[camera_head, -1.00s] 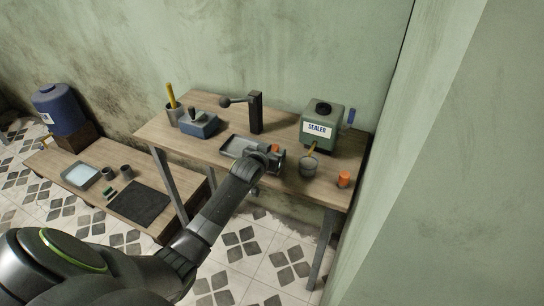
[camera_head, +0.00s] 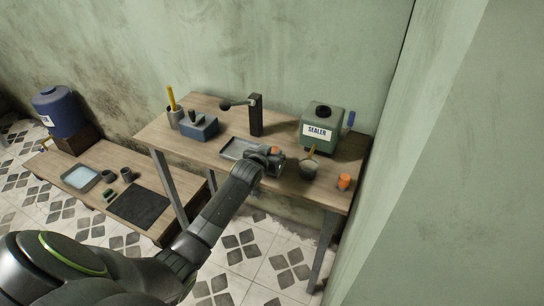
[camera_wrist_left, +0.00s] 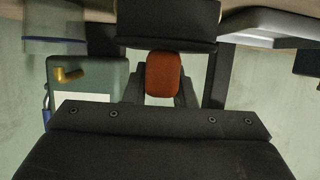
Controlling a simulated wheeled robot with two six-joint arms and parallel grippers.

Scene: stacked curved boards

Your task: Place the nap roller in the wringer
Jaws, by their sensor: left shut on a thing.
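My left gripper (camera_head: 272,160) is over the front of the workbench, by the right end of a shallow grey tray. It is shut on an orange-ended piece (camera_head: 275,150), which I take to be the nap roller. In the left wrist view its orange part (camera_wrist_left: 163,75) shows between dark gripper parts; the rest of it is hidden. A dark upright post with a ball-ended lever (camera_head: 255,115) stands behind the tray; I cannot tell for sure whether this is the wringer. My right gripper is not in view.
The shallow tray (camera_head: 228,150) lies left of the gripper. A green SEALER container (camera_head: 320,118) with a yellow tap stands at the back right, with a grey cup (camera_head: 308,170) below it. An orange-topped jar (camera_head: 344,181) is near the right edge. A blue box (camera_head: 198,127) sits at left.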

